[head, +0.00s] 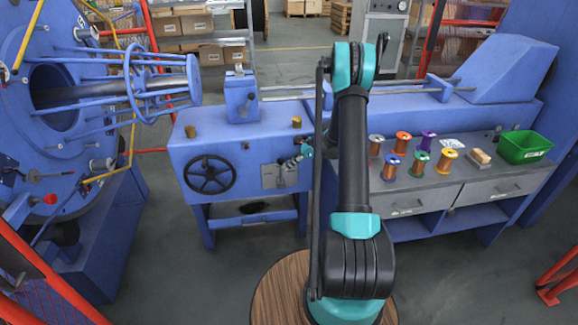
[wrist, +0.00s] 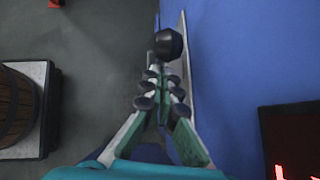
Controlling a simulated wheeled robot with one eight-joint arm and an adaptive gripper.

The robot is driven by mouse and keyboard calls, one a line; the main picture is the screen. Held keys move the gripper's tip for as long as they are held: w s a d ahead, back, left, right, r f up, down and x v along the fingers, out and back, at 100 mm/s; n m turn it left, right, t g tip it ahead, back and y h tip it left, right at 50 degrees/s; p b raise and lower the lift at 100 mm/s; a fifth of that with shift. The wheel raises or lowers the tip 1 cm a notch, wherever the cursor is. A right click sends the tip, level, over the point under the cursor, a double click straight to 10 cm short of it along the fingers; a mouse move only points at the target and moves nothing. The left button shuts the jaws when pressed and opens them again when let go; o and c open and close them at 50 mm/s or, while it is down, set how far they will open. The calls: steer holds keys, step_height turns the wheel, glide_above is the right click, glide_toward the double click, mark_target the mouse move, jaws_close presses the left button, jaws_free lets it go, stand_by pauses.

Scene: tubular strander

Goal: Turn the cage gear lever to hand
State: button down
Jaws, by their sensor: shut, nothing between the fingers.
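The cage gear lever shows in the wrist view as a black round knob (wrist: 168,43) close to the blue machine face, just ahead of my fingertips. My gripper (wrist: 162,85) is shut with nothing between its fingers, and a small gap seems to lie between the tips and the knob. In the head view my gripper (head: 290,164) is at the front of the blue cabinet, by the grey lever plate (head: 270,178). My fingers partly cover the plate there, so the lever's position and any marking for hand cannot be read.
A black handwheel (head: 210,174) is on the cabinet front, left of the plate. Several coloured spools (head: 421,161) and a green bin (head: 524,147) stand on the bench at right. A dark panel with red digits (wrist: 290,140) is at lower right in the wrist view.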

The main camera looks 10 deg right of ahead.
mark_target(280, 161)
steer(key=shift+a+r+h, duration=0.15)
steer(key=shift+a+h, duration=0.4)
steer(key=shift+a, duration=0.15)
steer(key=shift+a+r+h, duration=0.1)
steer(key=shift+a+h, duration=0.45)
steer(key=shift+a, duration=0.1)
steer(key=shift+a+h, duration=1.1)
steer(key=shift+a, duration=0.1)
steer(key=shift+a+f+h, duration=0.2)
steer(key=shift+a+h, duration=0.5)
steer(key=shift+a, duration=0.1)
steer(key=shift+a+f, duration=0.2)
steer(key=shift+a, duration=0.4)
